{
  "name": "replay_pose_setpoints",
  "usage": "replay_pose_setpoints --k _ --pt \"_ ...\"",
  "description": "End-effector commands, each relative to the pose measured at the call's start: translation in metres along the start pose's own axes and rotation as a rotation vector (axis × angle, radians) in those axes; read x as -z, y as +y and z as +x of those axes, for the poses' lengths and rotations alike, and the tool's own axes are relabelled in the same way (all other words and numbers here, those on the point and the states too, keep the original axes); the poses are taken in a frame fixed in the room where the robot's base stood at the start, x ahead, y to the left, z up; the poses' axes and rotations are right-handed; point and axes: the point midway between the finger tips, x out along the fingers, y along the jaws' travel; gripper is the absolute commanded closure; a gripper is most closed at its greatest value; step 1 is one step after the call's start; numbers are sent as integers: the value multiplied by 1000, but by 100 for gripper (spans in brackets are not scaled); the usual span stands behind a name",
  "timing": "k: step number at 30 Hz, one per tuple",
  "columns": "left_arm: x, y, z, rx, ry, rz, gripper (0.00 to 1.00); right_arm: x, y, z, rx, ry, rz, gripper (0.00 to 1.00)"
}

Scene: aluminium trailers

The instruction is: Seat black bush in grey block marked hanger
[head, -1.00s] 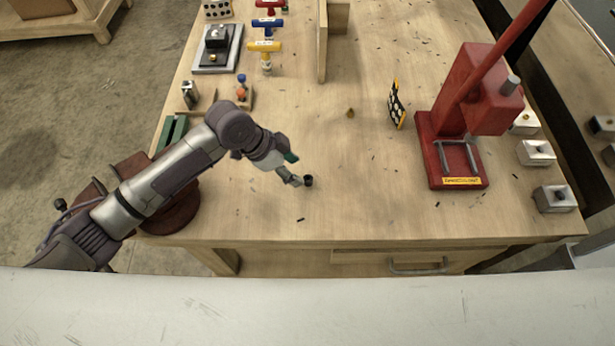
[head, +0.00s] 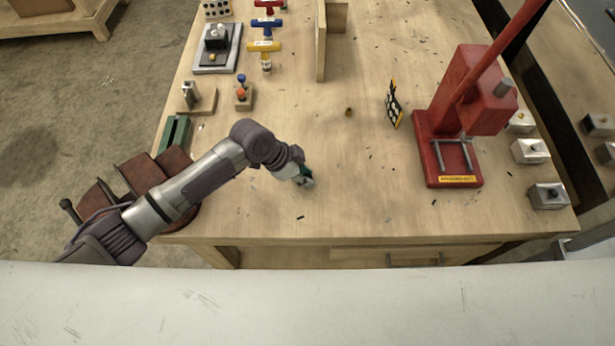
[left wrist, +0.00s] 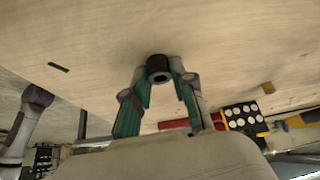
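The black bush (left wrist: 158,69) stands between the fingertips of my left gripper (left wrist: 160,78) in the left wrist view, a hollow ring on the wooden bench. The green-padded fingers flank it closely; I cannot tell whether they press on it. In the head view my left gripper (head: 304,180) is low over the bench's front middle and hides the bush. Grey blocks stand at the right: a far one (head: 520,122), a middle one (head: 531,151) and a near one (head: 549,196). Their markings are too small to read. My right gripper is not in view.
A red press (head: 447,150) stands between my left gripper and the blocks. A dotted black-and-yellow board (head: 394,104) is beside it. A wooden divider (head: 322,40) stands at the back. T-handled tools (head: 264,47) and small fixtures line the left. The bench middle is mostly clear.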

Motion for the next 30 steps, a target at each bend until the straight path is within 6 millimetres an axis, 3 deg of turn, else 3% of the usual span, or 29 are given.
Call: replay_pose_setpoints --k 3,13,20,22,30 --pt "0 0 0 0 0 0 99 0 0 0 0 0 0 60" --pt "2 -1 -3 1 2 1 100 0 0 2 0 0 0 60" --pt "16 -2 -25 3 5 4 100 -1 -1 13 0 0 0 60" --pt "24 1 -36 2 5 6 100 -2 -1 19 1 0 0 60" --pt "83 44 -42 -1 6 7 100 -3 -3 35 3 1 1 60"
